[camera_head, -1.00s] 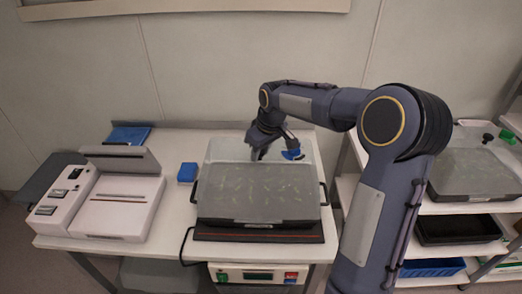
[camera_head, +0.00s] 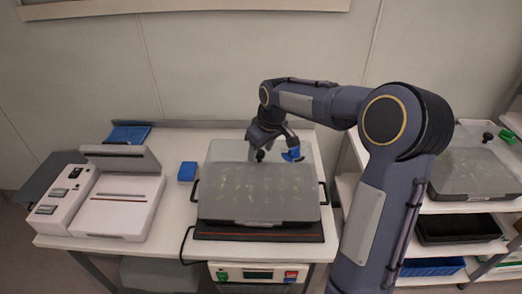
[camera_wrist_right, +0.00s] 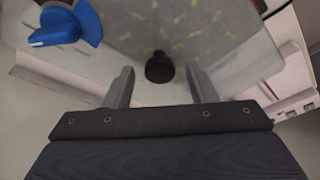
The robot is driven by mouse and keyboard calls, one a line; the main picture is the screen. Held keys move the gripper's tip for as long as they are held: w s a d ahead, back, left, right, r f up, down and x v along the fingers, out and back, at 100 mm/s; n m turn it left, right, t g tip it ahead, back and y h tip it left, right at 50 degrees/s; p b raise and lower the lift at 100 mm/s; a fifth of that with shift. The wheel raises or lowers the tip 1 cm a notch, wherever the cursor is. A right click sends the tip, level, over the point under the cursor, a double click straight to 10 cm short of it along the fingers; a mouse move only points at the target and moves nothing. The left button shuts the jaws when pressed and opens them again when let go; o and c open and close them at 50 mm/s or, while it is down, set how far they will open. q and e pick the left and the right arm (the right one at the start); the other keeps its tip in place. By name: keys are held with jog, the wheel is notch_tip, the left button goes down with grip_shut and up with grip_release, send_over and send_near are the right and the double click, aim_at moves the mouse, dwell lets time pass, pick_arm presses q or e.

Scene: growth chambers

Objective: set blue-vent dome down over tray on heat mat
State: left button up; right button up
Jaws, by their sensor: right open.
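The clear dome (camera_head: 225,205) with the blue vent (camera_head: 292,156) sits level over the tray (camera_head: 324,193), whose green seedlings show hazily through it. The tray is on the dark heat mat (camera_head: 258,237) on the bench. My right gripper (camera_head: 268,153) is at the back of the dome top. In the right wrist view its open fingers (camera_wrist_right: 162,88) stand on either side of the dome's black knob (camera_wrist_right: 159,68), with gaps on both sides. The blue vent (camera_wrist_right: 65,25) is beside it, at upper left. My left gripper is out of view.
A white device with a raised lid (camera_head: 118,205) stands on the bench's left, and a small blue box (camera_head: 187,172) lies between it and the dome. A shelf unit at right holds another domed tray (camera_head: 470,172) and a black tray (camera_head: 455,229). A controller (camera_head: 258,275) is below the bench top.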

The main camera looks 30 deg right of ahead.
jog(key=a+v, duration=0.1)
jog(key=v, duration=1)
jog(key=s+a+f+m+t+y, duration=0.1)
jog(key=s+a+f, duration=0.2)
jog(key=s, duration=0.5)
jog(key=s+a+f+m+y, duration=0.1)
jog(key=s+a+f+m, duration=0.1)
jog(key=s, duration=0.7)
jog(key=s+a+f+m+t+y, duration=0.1)
jog(key=s+a+f, duration=0.3)
jog(key=s, duration=0.5)
jog(key=shift+a+t, duration=0.3)
jog(key=shift+a, duration=0.8)
jog(key=shift+s+r, duration=0.1)
